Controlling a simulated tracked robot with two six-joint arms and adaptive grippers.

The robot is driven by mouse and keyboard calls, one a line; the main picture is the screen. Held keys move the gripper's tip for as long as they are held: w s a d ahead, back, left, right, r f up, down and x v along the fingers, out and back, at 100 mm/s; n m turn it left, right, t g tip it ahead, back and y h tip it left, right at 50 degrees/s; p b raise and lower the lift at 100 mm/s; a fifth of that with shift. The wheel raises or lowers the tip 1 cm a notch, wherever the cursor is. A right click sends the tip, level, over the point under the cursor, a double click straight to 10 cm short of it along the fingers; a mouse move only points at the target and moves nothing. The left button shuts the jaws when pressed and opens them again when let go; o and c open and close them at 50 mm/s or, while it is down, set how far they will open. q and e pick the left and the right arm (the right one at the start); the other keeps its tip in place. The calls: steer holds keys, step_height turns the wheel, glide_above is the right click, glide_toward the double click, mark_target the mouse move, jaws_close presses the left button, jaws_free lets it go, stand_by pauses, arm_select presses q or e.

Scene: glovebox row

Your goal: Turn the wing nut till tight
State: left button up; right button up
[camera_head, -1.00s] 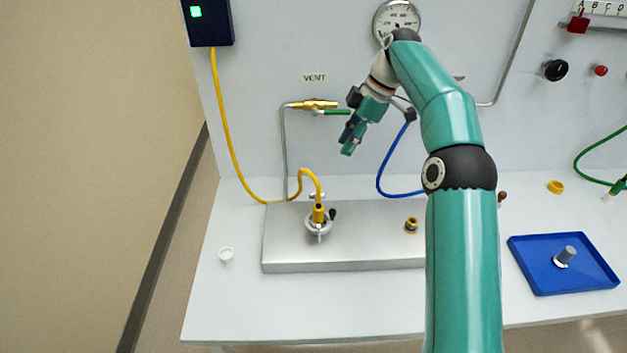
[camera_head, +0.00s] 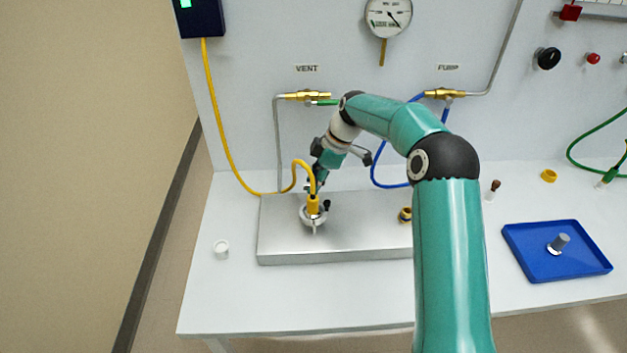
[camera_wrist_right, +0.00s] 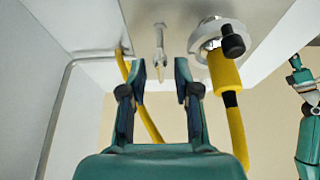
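The small silver wing nut (camera_wrist_right: 160,42) shows in the right wrist view, ahead of and between my fingertips, with a gap to them. It also shows in the head view as a small silver piece (camera_head: 307,187) just behind the yellow connector, partly hidden. The clamped round fitting (camera_head: 313,217) on the steel block carries the yellow connector (camera_head: 313,204) and a black knob (camera_wrist_right: 233,42). My right gripper (camera_wrist_right: 160,72) is open and empty, fingers apart. In the head view the right gripper (camera_head: 316,184) is just behind the fitting. My left gripper (camera_wrist_right: 293,64) shows small at the right wrist view's edge; its opening is unclear.
The yellow cable (camera_head: 223,140) loops close to my right gripper. The steel block (camera_head: 350,245) lies on the white bench (camera_head: 290,300). Brass valves (camera_head: 305,96) are on the wall behind.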

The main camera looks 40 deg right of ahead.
steer(key=shift+f, duration=0.15)
steer(key=shift+c, duration=0.3)
jaws_close()
steer(key=shift+w, duration=0.1)
